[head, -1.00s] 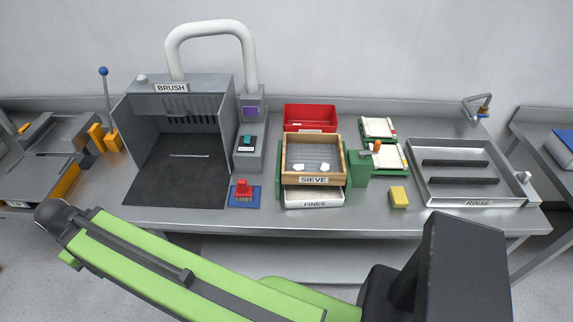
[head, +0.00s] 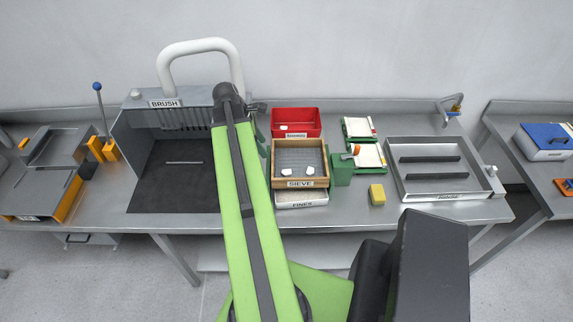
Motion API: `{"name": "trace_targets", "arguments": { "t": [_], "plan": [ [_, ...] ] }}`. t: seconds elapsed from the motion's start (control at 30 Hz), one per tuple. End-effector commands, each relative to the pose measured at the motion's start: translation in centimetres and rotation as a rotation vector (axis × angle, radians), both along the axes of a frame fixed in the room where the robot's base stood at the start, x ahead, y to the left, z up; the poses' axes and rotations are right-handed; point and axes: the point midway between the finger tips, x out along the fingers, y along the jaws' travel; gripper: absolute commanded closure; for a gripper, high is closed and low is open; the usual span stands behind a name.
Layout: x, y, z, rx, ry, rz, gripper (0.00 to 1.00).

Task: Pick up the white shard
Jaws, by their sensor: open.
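Two small white shards (head: 286,171) and (head: 308,170) lie on the grey mesh inside the wooden-framed sieve (head: 300,183). Another small white piece (head: 284,127) lies in the red bin (head: 309,118) behind it; I cannot tell whether it is a shard of the same kind. My gripper (head: 260,132) hangs beyond the dark end of my green arm, left of the red bin and the sieve. It is open, and it is small and partly hidden here. It is apart from the shards.
A fines tray (head: 315,197) sits under the sieve. A green block (head: 341,170) and a yellow sponge (head: 377,194) stand to the right, before the rinse basin (head: 447,191). The brush booth (head: 168,104) stands left. Bare bench shows in front of the sponge.

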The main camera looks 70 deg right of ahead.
Motion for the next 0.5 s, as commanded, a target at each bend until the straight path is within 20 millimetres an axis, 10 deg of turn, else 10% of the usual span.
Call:
{"name": "trace_targets", "arguments": {
  "t": [0.27,0.5],
  "plan": [
    [-1.8,-1.0,-0.1,0.011,0.019,0.017,0.44],
    [-2.9,-1.7,-4.4,0.01,0.018,0.015,0.44]
  ]
}}
